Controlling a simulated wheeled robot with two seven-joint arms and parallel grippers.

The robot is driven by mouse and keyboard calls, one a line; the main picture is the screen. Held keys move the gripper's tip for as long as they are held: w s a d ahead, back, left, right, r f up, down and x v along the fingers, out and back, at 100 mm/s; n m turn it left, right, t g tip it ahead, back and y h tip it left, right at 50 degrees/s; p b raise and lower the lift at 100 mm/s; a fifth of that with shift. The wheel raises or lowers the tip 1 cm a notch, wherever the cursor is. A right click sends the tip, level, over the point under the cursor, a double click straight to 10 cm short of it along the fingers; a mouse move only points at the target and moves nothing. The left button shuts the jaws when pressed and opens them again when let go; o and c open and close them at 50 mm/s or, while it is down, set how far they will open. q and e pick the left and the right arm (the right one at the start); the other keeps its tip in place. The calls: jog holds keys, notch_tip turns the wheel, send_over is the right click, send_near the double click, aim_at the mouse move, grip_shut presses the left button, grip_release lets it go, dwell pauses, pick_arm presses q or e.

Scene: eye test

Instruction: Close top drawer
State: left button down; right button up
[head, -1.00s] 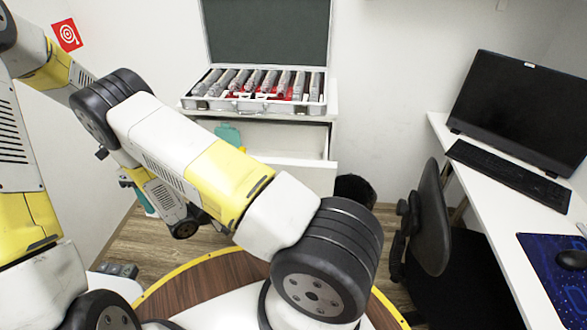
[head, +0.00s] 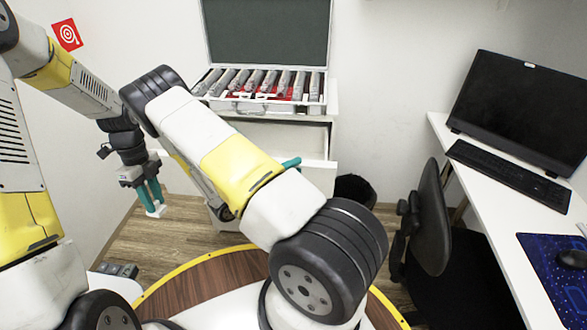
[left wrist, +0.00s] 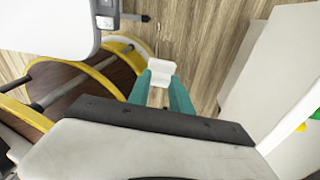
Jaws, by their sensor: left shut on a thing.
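The top drawer (head: 318,176) of the white cabinet stands open, its pale inside (head: 300,138) showing behind the front panel. My right arm hides its left part. A teal fingertip of my right gripper (head: 291,162) shows at the top edge of the drawer front; the rest is hidden behind the arm, so I cannot tell its opening or whether it touches. My left gripper (head: 154,199) is left of the cabinet, pointing down, with teal fingers shut on a small white object (left wrist: 162,67). The left wrist view shows that object between the fingertips, above the wooden floor.
A black bin (head: 354,188) stands right of the drawer. A black chair (head: 432,225) and a white desk (head: 490,190) with monitor (head: 520,108) are on the right. Floor left of the cabinet is clear.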

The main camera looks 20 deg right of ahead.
grip_shut()
dwell(1.5)
